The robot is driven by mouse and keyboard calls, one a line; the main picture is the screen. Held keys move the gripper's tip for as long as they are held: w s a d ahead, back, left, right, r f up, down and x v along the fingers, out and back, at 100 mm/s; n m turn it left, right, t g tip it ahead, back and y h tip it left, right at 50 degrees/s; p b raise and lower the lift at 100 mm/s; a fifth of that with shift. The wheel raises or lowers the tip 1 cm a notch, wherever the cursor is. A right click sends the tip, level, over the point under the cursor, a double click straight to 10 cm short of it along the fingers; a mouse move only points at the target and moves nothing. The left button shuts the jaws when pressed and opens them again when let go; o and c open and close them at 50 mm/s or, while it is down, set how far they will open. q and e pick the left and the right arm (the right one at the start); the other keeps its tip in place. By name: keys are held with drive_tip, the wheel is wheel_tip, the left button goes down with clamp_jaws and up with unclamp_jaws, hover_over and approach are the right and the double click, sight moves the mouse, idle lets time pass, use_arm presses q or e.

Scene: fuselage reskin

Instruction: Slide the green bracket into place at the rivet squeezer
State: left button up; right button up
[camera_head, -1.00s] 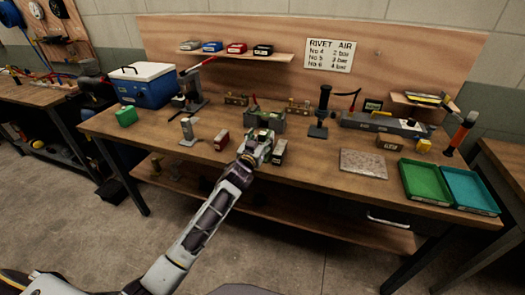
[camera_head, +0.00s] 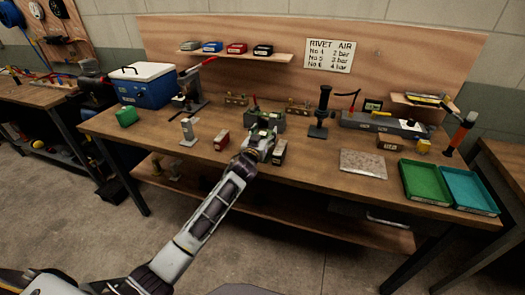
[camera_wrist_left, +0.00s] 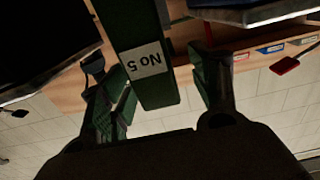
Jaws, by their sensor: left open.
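My left gripper (camera_head: 262,142) is over the middle of the workbench, in front of a grey fixture (camera_head: 272,121). In the left wrist view its two fingers (camera_wrist_left: 158,88) are apart, one on each side of a green bar-shaped part with a white "No 5" label (camera_wrist_left: 148,60), which I take for the green bracket. A gap shows beside the part, so it does not look gripped. In the head view the gripper largely hides this part. A press with a red handle (camera_head: 190,92) stands back left; I cannot tell whether it is the rivet squeezer. My right gripper is not in view.
A black upright tool (camera_head: 320,112) stands right, with a stone plate (camera_head: 363,163) and green tray (camera_head: 425,181) beyond.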

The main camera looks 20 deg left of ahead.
use_arm(q)
drive_tip(key=shift+w, duration=0.95)
clamp_jaws()
